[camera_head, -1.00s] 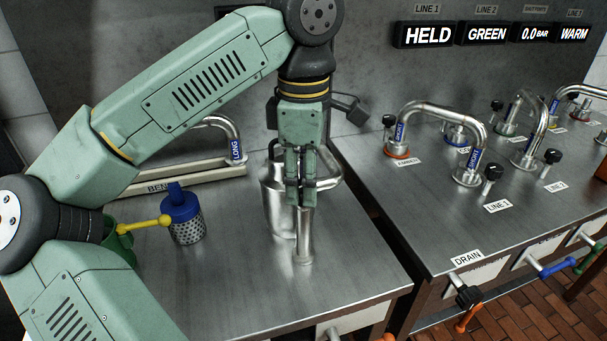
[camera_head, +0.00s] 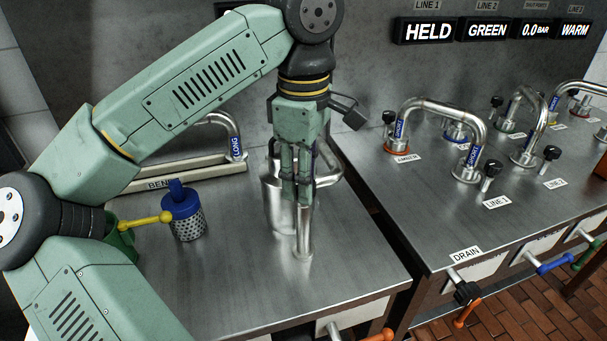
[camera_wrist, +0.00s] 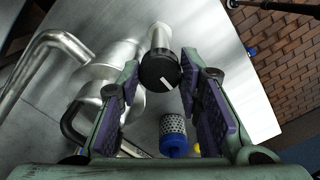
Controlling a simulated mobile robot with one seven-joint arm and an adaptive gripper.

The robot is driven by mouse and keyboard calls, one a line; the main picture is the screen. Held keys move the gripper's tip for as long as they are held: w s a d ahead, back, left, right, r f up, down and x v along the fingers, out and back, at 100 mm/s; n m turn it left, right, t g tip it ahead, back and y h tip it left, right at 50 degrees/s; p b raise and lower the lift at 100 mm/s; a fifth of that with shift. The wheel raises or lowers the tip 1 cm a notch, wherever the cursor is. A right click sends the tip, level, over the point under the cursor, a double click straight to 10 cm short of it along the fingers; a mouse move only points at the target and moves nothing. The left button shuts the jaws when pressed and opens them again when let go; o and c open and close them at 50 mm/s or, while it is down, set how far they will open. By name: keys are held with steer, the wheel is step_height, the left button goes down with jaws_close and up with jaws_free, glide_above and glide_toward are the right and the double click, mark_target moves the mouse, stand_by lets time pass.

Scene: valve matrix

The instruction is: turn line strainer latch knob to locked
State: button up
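The black latch knob (camera_wrist: 160,71) with a white pointer mark sits on top of the strainer's metal post in the wrist view. My gripper (camera_wrist: 160,66) has a finger on either side of it, and gaps show between the knob and the pads. In the head view, my gripper (camera_head: 297,205) points down at the top of the upright metal post (camera_head: 303,238). My fingers hide the knob there. The larger silver strainer body (camera_head: 276,200) stands just behind and left of the post.
A blue-topped mesh basket (camera_head: 186,218) and a yellow-handled green part (camera_head: 122,240) stand left on the bench. A bent pipe (camera_head: 228,130) lies behind. The valve table (camera_head: 420,215) stands right, across a gap. The bench front is clear.

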steer(key=o, duration=0.4)
steer(key=shift+o, duration=0.2)
step_height(320, 180, up, 8)
steer(key=shift+f, duration=0.2)
stand_by(0.4)
